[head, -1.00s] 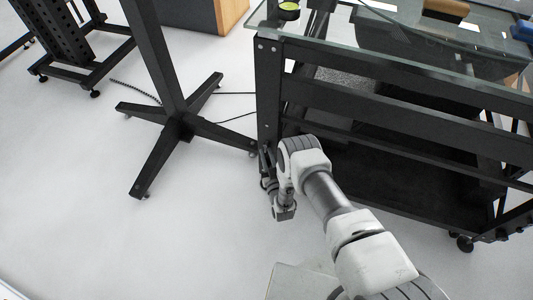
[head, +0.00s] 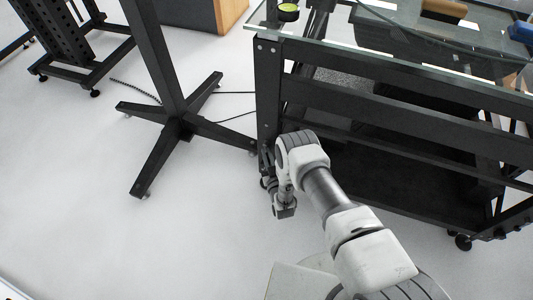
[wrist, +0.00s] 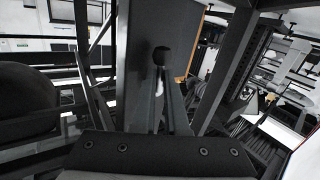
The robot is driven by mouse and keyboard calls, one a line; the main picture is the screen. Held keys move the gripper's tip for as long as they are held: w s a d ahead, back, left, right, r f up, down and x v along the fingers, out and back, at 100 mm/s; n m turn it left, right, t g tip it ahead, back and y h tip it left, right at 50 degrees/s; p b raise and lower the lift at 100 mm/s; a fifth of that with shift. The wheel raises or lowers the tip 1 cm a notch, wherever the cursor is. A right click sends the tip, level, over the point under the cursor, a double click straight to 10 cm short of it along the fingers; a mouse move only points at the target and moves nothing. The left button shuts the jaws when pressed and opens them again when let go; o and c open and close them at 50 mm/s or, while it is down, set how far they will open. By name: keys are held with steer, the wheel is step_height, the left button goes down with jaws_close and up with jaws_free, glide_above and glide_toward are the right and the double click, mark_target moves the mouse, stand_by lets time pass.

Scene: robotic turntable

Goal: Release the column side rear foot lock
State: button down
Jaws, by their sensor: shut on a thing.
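The table frame's near-left black leg (head: 268,95) runs down to the floor beside the black column stand.
The black column stand (head: 175,130) has a cross-shaped base, with one foot reaching close to the table leg. Thin cables lie on the floor between them. The glass top (head: 400,75) overhangs the leg. White floor is open at the front left.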

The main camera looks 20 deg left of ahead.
steer(key=n+g+h+p, duration=0.1)
steer(key=n, duration=0.1)
steer(key=r+n+g+h+p, duration=0.1)
steer(key=n+h, duration=0.1)
steer(key=d+r+n+g+h, duration=0.1)
steer(key=n+h, duration=0.1)
steer(key=shift+r+n+p, duration=0.1)
steer(key=shift+n+p, duration=0.3)
steer(key=shift+d+r+n+g+h+b, duration=0.1)
steer(key=shift+r+n+g+h+b, duration=0.2)
steer(key=shift+n+h, duration=0.4)
steer(key=c, duration=1.2)
jaws_free()
steer(key=shift+c, duration=0.2)
steer(key=shift+s, duration=0.1)
